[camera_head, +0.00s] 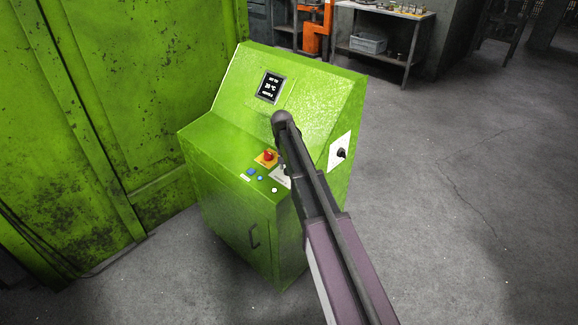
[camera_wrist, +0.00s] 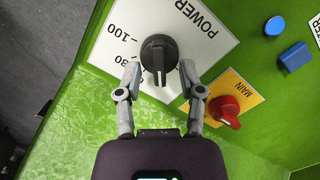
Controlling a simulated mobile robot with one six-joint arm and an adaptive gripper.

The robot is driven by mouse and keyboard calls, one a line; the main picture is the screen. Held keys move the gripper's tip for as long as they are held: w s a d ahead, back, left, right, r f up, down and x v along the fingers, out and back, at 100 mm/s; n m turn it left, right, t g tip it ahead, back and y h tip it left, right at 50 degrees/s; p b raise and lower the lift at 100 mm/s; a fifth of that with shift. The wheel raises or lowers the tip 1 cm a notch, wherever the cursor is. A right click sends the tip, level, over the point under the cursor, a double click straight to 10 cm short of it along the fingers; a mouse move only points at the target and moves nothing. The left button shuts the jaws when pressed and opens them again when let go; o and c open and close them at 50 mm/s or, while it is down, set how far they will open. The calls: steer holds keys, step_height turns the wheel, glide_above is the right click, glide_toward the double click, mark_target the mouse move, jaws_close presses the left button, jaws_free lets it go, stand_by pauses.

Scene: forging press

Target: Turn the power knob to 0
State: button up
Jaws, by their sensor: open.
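The black power knob (camera_wrist: 159,52) sits on a white plate (camera_wrist: 117,16) marked POWER, with 100 and 30 legible on its scale. The lettering is upside down in the wrist view. The knob's raised bar runs up and down in that view; I cannot tell which mark it points at. My gripper (camera_wrist: 159,72) is open, one finger at each side of the bar's lower end, with gaps showing. In the head view my arm hides the knob and most of its plate (camera_head: 281,177) on the green console (camera_head: 240,205).
A red main switch (camera_wrist: 228,108) on a yellow plate is close to my right-hand finger. The console also has a display (camera_head: 271,87) and a black side knob (camera_head: 341,153).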

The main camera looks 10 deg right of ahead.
jaws_close()
steer(key=shift+d, duration=0.15)
steer(key=shift+n, duration=0.3)
steer(key=n, duration=0.3)
steer(key=shift+a, duration=0.3)
steer(key=shift+a+n+h, duration=0.1)
steer(key=shift+n+h, duration=0.4)
steer(key=shift+n, duration=1.7)
